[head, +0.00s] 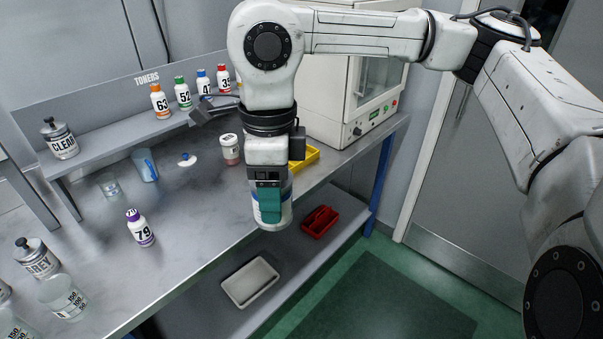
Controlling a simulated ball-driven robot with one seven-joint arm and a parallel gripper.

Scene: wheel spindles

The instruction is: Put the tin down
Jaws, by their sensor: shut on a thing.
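My gripper (269,207) points down and is shut on a pale tin (285,216). Its teal finger covers much of the tin's near side, so any lettering is hidden. The tin looks upright. It shows in front of the bench's front edge, with the lower shelf behind it in the picture. I cannot tell its exact height or whether it is over the bench top (190,230).
A jar (231,150) and a yellow tray (304,158) stand behind my gripper. Bottle 79 (140,229) stands left. The bench is clear between that bottle and my gripper. A red caddy (320,221) and white tray (250,281) are on the lower shelf.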

